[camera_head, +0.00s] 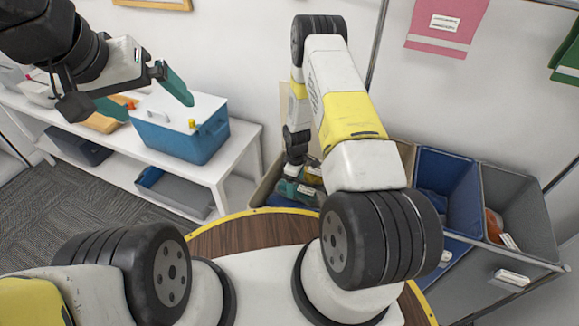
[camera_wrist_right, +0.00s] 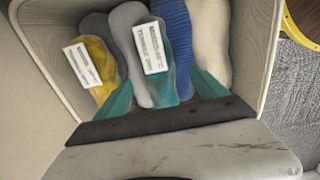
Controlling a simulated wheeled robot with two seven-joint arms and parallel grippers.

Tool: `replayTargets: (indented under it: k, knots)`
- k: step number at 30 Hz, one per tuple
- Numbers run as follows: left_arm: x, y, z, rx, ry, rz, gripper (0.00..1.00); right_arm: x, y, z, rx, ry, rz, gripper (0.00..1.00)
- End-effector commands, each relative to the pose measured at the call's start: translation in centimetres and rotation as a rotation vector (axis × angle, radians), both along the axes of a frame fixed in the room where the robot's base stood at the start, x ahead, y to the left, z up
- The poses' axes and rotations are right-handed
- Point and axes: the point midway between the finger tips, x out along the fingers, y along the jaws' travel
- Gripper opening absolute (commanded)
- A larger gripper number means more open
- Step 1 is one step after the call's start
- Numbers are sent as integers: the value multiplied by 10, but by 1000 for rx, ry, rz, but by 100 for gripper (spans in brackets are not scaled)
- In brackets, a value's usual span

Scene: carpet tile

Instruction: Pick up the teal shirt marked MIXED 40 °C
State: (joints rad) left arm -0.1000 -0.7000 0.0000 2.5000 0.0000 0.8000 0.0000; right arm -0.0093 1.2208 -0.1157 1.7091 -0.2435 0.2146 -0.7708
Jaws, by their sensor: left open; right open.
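The teal shirt (camera_wrist_right: 184,62) lies rolled in a pale bin in the right wrist view, with a white label (camera_wrist_right: 152,48) whose print is too small to read. My right gripper (camera_wrist_right: 162,88) is open, with one teal finger at each side of the shirt's near end. I cannot tell whether the fingers touch it. My left gripper (camera_head: 160,108) is open and empty above the blue box on the bench.
Beside the shirt lie a yellow garment (camera_wrist_right: 98,60) with a label, a grey one (camera_wrist_right: 128,30), a blue one (camera_wrist_right: 172,14) and a cream one (camera_wrist_right: 209,35). The bin wall (camera_wrist_right: 256,50) is close on the right. A blue box (camera_head: 185,140) stands on a white bench (camera_head: 240,145).

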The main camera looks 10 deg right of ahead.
Motion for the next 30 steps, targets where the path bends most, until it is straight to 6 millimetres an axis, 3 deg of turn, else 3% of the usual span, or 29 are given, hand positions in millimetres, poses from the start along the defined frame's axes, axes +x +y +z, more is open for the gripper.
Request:
replayTargets:
  k: [10, 20, 30]
  knots:
    - [0, 0, 0, 0, 0, 0, 100, -1, -5, -47, 0, 1, -1, 82]
    - [0, 0, 0, 0, 0, 0, 100, 0, -5, -53, 0, 0, -2, 80]
    - [0, 0, 0, 0, 0, 0, 100, 0, -5, -53, 0, 0, -2, 13]
